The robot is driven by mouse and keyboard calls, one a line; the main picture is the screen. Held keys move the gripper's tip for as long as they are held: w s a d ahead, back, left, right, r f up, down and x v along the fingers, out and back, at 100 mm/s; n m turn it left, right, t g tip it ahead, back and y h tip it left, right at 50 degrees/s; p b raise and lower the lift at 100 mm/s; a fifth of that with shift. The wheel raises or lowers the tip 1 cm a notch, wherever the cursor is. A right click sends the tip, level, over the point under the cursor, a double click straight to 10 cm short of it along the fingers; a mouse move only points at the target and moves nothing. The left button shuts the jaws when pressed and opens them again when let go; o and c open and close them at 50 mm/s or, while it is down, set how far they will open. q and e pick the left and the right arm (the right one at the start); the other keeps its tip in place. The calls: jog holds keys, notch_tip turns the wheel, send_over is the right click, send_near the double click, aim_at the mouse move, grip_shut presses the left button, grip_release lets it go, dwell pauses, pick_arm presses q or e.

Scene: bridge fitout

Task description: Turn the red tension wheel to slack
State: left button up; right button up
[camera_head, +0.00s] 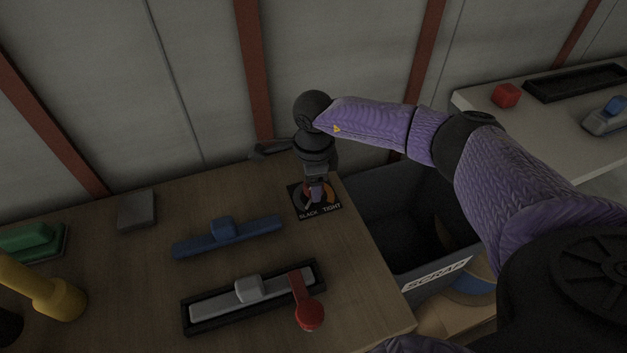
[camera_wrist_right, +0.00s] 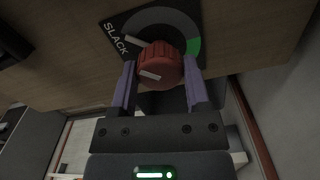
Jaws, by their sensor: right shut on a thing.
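The red tension wheel (camera_wrist_right: 160,66) sits on a dark dial plate with a grey arc that ends in green and the word SLACK. A white pointer line on the dial reaches toward the SLACK side, and the wheel's face has a white mark. In the head view the dial plate (camera_head: 328,208), lettered SLACK and TIGHT, lies at the wooden bench's right edge, and the wheel is mostly hidden by my gripper. My right gripper (camera_head: 317,190) points down over it. In the wrist view its fingers (camera_wrist_right: 159,88) are shut on the wheel, one on each side. My left gripper is out of view.
A dark SCRAP bin (camera_head: 437,273) stands right of the bench (camera_head: 130,290). On the bench are a blue handled bar (camera_head: 228,238), a black tray (camera_head: 190,318) with a grey handled bar, a red-ended lever (camera_head: 309,314), a grey block (camera_head: 137,210) and a yellow cylinder (camera_head: 60,299).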

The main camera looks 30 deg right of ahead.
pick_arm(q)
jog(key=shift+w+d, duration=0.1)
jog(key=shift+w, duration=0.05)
pick_arm(e)
jog(key=o, duration=1.3)
jog(key=shift+r, duration=0.15)
notch_tip(320, 180, up, 9)
jog(key=p, duration=0.2)
jog(key=shift+p, duration=0.35)
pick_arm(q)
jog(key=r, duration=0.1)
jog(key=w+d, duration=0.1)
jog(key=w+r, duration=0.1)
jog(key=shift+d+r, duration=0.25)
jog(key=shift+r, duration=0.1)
pick_arm(e)
jog(key=shift+r, duration=0.3)
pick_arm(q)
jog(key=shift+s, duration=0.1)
